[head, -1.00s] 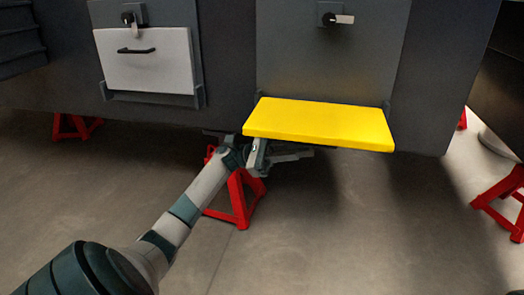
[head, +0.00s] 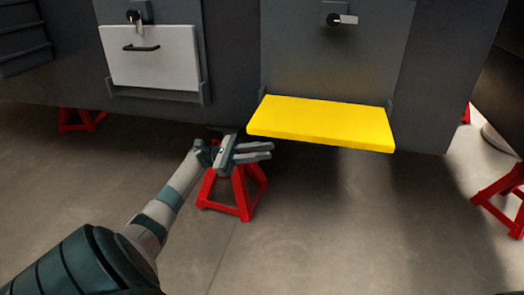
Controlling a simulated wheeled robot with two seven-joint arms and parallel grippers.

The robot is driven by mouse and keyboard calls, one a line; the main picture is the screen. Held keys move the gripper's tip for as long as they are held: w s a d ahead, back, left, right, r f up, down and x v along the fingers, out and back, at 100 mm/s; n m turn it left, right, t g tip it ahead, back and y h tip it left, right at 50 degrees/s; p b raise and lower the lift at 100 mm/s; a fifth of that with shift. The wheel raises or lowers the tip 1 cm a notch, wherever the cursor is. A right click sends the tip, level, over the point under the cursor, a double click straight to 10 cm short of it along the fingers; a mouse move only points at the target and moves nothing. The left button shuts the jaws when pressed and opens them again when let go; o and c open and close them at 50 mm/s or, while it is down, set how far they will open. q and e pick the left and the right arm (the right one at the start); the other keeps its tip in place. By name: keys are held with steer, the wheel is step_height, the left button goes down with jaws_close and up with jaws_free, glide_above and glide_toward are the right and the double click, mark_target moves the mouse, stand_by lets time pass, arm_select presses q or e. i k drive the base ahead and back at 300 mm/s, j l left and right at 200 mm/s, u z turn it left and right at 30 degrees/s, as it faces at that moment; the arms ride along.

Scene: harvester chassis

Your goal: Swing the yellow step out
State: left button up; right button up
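The yellow step (head: 320,123) juts out from the lower part of the dark chassis, right of centre, lying roughly flat with its front edge toward me. My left gripper (head: 268,151) is just below and left of the step's left corner, in front of a red stand. Its two fingers point right, with a gap between them and nothing seen in it. It appears clear of the step. My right gripper is not in view.
A white panel with a black handle (head: 150,57) is on the chassis at left, with a latch above it. Another latch (head: 340,19) is above the step. Red stands (head: 233,192) are under the chassis. The floor in front is clear.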

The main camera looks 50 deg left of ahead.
mark_target(326, 123)
steer(key=k, duration=1)
